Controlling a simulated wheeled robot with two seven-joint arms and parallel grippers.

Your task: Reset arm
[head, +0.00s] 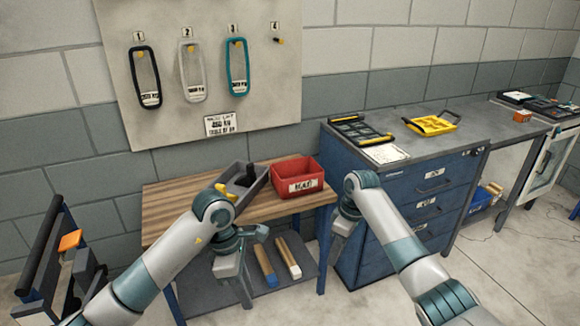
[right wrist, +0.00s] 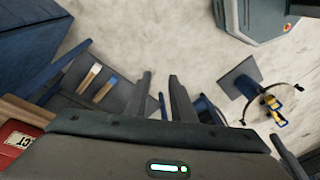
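My left gripper (head: 240,285) hangs pointing down in front of the wooden workbench (head: 165,205) in the head view. Its fingers are too small and overlapped to tell whether they are apart. My right gripper (head: 338,238) is partly hidden by its own arm in the head view, between the bench and the blue drawer cabinet (head: 400,210). In the right wrist view its two fingers (right wrist: 162,98) stand apart with only floor between them, so it is open and empty.
A red bin (head: 297,185) and a grey tray (head: 245,185) stand on the bench. A blue-ended and a white-ended bar (head: 288,258) lie on its lower shelf. Lifting loops (head: 237,68) hang on the wall board. A black-and-blue rack (head: 45,250) stands at left.

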